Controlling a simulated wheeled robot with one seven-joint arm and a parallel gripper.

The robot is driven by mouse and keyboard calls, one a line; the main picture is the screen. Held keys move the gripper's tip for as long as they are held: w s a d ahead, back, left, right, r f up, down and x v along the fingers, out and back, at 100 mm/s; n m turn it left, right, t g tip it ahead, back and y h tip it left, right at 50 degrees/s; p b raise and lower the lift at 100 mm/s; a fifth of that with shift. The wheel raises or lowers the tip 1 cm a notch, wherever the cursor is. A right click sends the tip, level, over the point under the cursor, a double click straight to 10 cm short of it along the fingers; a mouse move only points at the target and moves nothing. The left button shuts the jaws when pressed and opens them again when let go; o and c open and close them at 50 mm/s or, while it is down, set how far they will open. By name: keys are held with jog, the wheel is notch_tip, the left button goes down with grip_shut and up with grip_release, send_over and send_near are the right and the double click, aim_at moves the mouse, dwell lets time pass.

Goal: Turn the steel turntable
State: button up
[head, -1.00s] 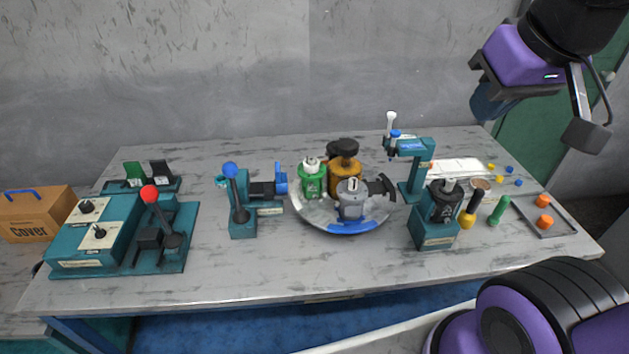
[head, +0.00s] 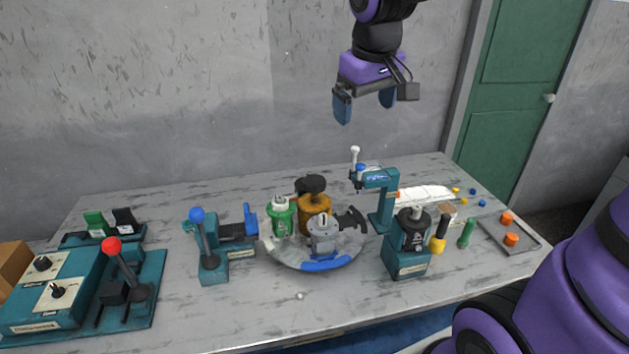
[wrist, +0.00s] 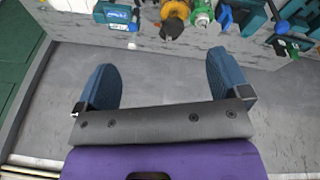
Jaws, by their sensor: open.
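The steel turntable (head: 278,254) is a round silver plate with a blue segment on its front rim, in the middle of the table in the head view. It carries a green bottle-like part (head: 282,220), a brown-orange part (head: 314,216) with a dark top, and a grey motor part (head: 322,240) with a dark knob pointing right. My gripper (head: 364,107) is open and empty, in the air well above the back of the table. In the wrist view its two blue fingers (wrist: 160,85) are spread apart, with the table items at the top edge.
A control box with a red-knobbed lever (head: 112,246) stands at the left. A blue-knobbed lever device (head: 205,245) is left of the turntable. A teal press (head: 382,195) and a black motor on a teal stand (head: 410,230) are to the right. A tray (head: 520,243) holds orange pieces.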

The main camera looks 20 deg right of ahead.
jog(key=w+f+n+g, duration=0.1)
jog(key=w+f, duration=0.6)
jog(key=w, duration=0.5)
jog(key=n+g+y, duration=0.1)
jog(key=g, duration=0.1)
send_near(315, 179)
notch_tip(315, 179, down, 10)
jog(key=shift+s+f, duration=0.1)
jog(key=shift+s, duration=0.05)
jog(key=c, duration=1.3)
